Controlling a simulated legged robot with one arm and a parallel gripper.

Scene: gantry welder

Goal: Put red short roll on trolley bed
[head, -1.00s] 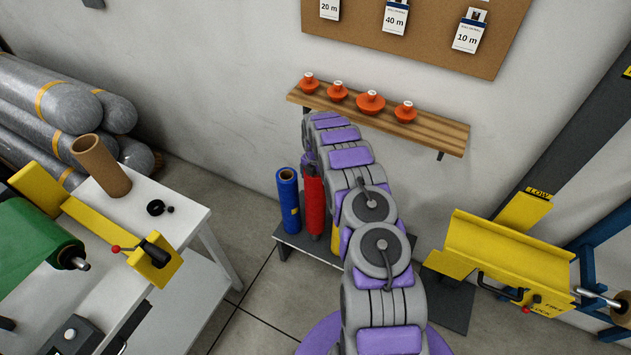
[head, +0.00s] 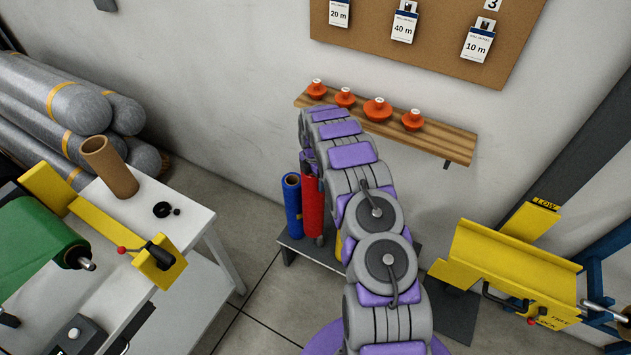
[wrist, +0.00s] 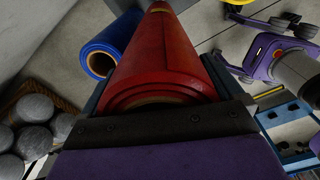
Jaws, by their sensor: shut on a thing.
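The red short roll (head: 313,205) stands upright beside the blue roll (head: 292,206) near the low grey stand. It fills the middle of the wrist view (wrist: 165,55), its near end against the dark jaw. My gripper (wrist: 160,123) is shut on the red roll at this end; in the head view the arm mostly hides the gripper. I cannot tell whether the roll's lower end touches the stand. The yellow trolley bed (head: 500,262), a trough-shaped cradle, is at the right in the head view, apart from the gripper.
The grey stand (head: 290,246) is partly behind my arm. A wooden shelf (head: 440,140) with several orange pieces is on the wall above. A white table (head: 195,215) with a green roll (head: 35,243) is at the left. Floor between table and stand is clear.

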